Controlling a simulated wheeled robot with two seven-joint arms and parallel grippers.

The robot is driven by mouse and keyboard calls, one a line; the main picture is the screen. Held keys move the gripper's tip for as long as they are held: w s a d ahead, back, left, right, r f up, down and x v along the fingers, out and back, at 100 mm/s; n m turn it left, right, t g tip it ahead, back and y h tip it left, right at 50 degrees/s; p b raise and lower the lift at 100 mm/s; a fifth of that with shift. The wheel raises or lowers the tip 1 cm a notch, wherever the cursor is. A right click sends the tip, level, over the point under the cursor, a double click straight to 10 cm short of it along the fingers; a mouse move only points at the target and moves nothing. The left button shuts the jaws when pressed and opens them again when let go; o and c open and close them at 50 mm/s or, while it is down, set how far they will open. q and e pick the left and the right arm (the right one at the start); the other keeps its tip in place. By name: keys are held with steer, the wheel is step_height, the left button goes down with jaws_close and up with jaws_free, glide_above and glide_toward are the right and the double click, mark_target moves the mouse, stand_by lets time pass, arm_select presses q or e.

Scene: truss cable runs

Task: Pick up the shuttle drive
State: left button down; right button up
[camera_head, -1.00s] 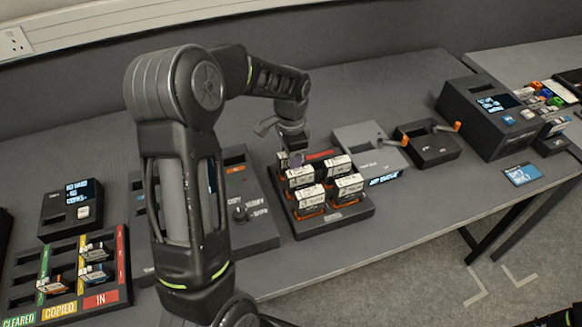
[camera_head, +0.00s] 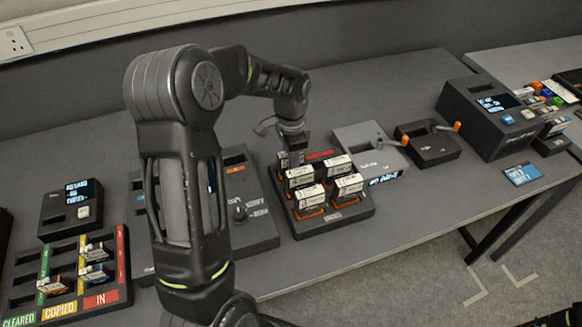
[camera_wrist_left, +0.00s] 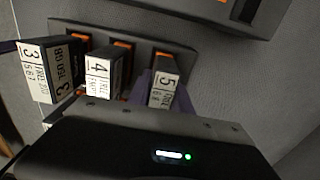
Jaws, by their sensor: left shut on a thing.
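Several drives with white labels stand in the dark rack (camera_head: 333,217) in the middle of the table. My left gripper (camera_head: 291,157) reaches down to the drive at the rack's back left corner and is shut on it. In the left wrist view this drive, labelled 5 (camera_wrist_left: 163,88), sits between purplish fingers, still at its slot. The drives labelled 4 (camera_wrist_left: 102,72) and 3 (camera_wrist_left: 48,70) stand to its left. Which drive is the shuttle drive is not readable in the head view.
A copy/verify station (camera_head: 258,228) stands close left of the rack. A grey lever box (camera_head: 368,152) and a black lever box (camera_head: 428,147) stand to the right. A coloured tray (camera_head: 108,292) lies at the lower left.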

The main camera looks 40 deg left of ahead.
stand_by(0.3)
arm_select(q)
step_height(320, 180, up, 10)
steer(key=shift+b, duration=0.6)
arm_select(e)
steer(key=shift+w+f, duration=0.1)
steer(key=shift+f, duration=0.45)
arm_select(q)
steer(key=shift+r, duration=0.1)
arm_select(e)
steer(key=shift+r, duration=0.1)
